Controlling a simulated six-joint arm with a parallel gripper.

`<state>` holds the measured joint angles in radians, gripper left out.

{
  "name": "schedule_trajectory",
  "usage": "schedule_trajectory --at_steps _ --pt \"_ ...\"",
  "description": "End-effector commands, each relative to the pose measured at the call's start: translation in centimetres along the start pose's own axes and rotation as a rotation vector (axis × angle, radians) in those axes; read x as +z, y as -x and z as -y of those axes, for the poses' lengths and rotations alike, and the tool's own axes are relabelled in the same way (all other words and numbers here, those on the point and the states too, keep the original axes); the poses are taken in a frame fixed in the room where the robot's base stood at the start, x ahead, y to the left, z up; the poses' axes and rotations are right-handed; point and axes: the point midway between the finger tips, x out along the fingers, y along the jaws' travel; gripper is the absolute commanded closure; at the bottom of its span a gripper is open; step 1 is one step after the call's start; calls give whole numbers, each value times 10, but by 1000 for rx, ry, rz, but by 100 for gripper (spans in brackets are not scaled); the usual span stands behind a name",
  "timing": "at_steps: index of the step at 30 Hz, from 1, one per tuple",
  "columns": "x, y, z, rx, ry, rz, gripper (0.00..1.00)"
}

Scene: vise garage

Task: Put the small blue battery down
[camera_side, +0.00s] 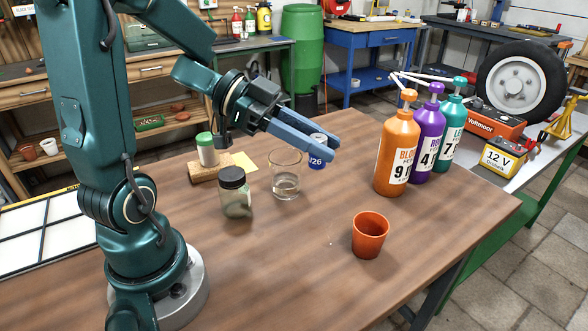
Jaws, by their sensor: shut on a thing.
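My gripper (326,148) reaches out over the wooden table and is shut on the small blue battery (316,162). The battery is a short blue cylinder with a pale top and white characters, partly readable as "26". It is upright between my fingers, which hide part of its upper side. I cannot tell whether its bottom touches the table or hangs just above it.
A glass tumbler (286,183) stands just left of the battery. A dark-lidded jar (235,197), a green-capped shaker (206,150), an orange cup (369,239) and three pump bottles, the orange one (397,153) nearest, also stand here. The tabletop (320,225) is clear towards the front middle.

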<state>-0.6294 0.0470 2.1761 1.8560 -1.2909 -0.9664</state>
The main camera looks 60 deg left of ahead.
Motion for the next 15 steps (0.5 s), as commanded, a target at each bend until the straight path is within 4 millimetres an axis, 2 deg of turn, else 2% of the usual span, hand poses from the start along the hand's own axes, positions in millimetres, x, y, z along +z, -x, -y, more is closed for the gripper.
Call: schedule_trajectory --at_steps 3,9,12,15 --pt "-23 7 7 -114 33 -3 100" --pt "-54 23 21 -317 115 -5 100" --pt "-62 31 30 -416 161 -6 100" --pt "-61 36 39 -484 199 -2 100"
